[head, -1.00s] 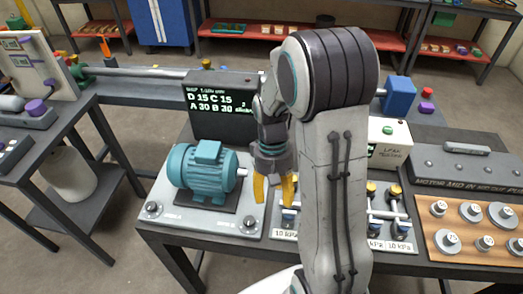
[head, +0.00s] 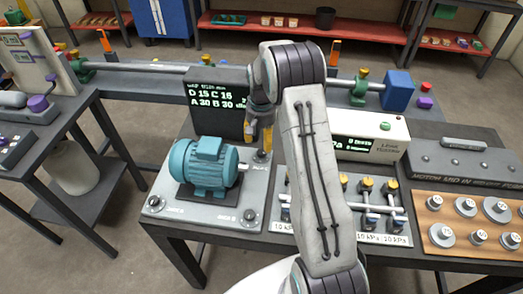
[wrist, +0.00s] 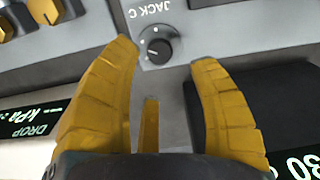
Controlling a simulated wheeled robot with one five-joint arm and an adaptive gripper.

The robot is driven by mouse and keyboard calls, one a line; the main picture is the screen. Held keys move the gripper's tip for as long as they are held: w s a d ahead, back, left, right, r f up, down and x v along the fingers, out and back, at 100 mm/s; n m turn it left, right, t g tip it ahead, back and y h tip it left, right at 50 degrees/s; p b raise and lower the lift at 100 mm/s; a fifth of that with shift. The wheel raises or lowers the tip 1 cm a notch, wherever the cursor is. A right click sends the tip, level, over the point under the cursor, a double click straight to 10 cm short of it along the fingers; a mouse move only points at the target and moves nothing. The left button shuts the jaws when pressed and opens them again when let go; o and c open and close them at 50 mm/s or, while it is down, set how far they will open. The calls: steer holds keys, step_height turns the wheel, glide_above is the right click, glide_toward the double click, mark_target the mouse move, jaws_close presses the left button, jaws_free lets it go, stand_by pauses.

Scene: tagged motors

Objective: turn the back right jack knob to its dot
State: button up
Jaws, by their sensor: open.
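The back right jack knob, a small dark round knob labelled JACK C (wrist: 155,48), shows in the wrist view with a pale pointer mark. In the head view my gripper (head: 258,145) is over the back right corner of the grey motor plate (head: 258,190), and the knob is hidden there. The teal motor (head: 205,165) sits on this plate.
Front knobs A (head: 153,201) and B (head: 249,215) are on the plate. A black display box (head: 220,98) stands behind it. To the right are a white leak tester box (head: 350,130) and a valve panel with yellow-topped fittings (head: 366,184). Weights (head: 466,207) lie farther right.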

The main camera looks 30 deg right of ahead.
mark_target(261, 152)
steer(key=shift+f+p, duration=0.45)
steer(key=shift+f, duration=2.5)
steer(key=shift+o, duration=0.3)
jaws_close()
